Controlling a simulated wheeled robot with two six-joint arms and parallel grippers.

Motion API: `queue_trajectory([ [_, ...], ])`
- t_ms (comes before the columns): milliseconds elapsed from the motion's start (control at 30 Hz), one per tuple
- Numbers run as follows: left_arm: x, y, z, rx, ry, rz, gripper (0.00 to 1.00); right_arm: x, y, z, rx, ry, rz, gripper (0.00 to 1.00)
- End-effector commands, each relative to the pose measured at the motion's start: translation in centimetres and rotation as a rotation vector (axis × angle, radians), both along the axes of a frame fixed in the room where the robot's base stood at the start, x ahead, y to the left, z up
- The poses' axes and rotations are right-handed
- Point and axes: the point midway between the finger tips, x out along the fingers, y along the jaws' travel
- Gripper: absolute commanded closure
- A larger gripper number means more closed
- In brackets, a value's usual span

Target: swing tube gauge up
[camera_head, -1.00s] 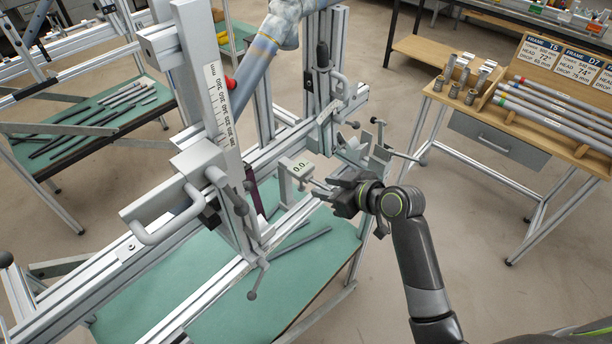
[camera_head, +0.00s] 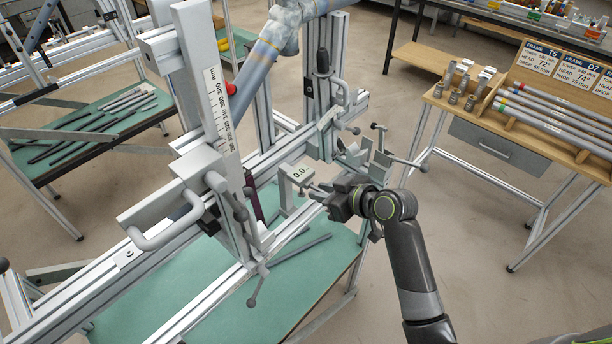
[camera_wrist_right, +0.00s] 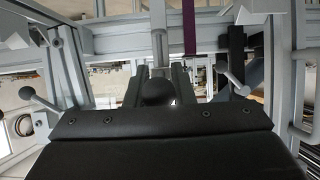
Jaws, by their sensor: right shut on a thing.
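My left gripper is not in view.
The jig's upright with a millimetre scale (camera_head: 218,105) and its clamp handle (camera_head: 168,232) stand to the left. A blue-grey tube (camera_head: 256,68) slants above. A wooden bench (camera_head: 440,101) with tubes is at the right. Open floor lies between.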

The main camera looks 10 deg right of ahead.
Motion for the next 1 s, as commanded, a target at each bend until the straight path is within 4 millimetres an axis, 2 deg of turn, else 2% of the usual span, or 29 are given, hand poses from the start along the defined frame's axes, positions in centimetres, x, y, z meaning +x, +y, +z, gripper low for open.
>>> queue_trajectory([
  [100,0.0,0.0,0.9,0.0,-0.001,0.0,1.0,0.1,0.1,1.1,0.001,-0.004,0.0,0.9],
  [133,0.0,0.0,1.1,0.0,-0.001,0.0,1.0,0.2,0.1,1.4,0.001,-0.004,0.0,0.92],
  [167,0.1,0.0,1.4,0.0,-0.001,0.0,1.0,0.2,0.1,1.6,0.001,-0.004,0.0,1.0],
  [333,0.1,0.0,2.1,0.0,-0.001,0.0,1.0,0.3,0.2,2.5,0.003,-0.006,0.0,1.0],
  [733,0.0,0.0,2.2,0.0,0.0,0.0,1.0,0.4,0.3,2.8,0.003,-0.01,0.0,1.0],
  [1000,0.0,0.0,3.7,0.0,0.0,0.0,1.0,0.9,0.7,4.6,0.005,-0.012,0.0,1.0],
])
